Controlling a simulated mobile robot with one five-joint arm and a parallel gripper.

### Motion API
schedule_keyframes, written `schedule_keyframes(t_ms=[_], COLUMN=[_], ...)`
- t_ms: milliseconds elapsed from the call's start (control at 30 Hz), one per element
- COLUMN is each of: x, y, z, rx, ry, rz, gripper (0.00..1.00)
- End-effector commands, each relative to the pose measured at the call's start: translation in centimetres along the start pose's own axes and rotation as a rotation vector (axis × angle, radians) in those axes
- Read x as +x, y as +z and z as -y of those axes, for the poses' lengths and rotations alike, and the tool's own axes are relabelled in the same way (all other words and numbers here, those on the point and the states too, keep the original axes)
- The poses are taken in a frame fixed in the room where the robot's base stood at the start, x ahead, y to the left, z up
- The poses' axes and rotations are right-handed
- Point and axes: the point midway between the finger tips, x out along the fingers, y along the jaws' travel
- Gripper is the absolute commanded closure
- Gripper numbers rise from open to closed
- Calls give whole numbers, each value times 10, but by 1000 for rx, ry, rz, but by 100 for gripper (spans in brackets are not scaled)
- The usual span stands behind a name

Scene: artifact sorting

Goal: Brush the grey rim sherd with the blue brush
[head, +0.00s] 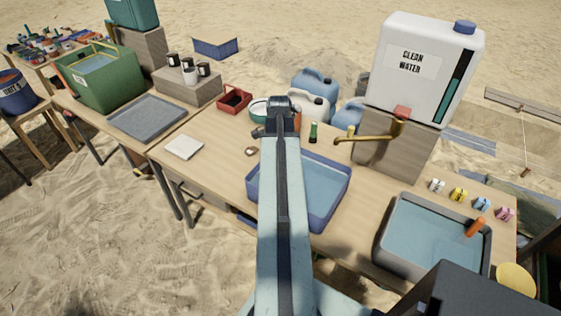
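I cannot make out the blue brush or the grey rim sherd for certain. A small brownish piece (251,151) lies on the table left of my arm; it is too small to identify. My arm reaches up the middle of the head view, and its dark end (280,106) is over the back of the table. The fingers of my gripper cannot be made out, nor whether they hold anything. A green upright item (313,132) and an orange item (298,119) stand close to the right of the arm's end, the orange one partly hidden.
A blue water tray (335,178) sits partly behind my arm. A grey basin (384,240) holds water and an orange-handled item (475,227). The clean water tank (415,85) with its brass tap (370,138) stands behind. A white pad (184,147) lies left, near bare tabletop (215,150).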

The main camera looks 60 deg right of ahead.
Motion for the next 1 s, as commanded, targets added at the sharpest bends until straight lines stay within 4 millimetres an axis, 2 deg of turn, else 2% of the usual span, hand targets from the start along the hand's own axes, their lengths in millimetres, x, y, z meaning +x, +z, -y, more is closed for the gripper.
schedule_keyframes(t_ms=[300,433,1000], x=[1,1,1], y=[-20,-23,1], z=[11,12,-1], rx=[0,-1,0], ry=[0,0,0], rz=[0,0,0], gripper=[100,100,100])
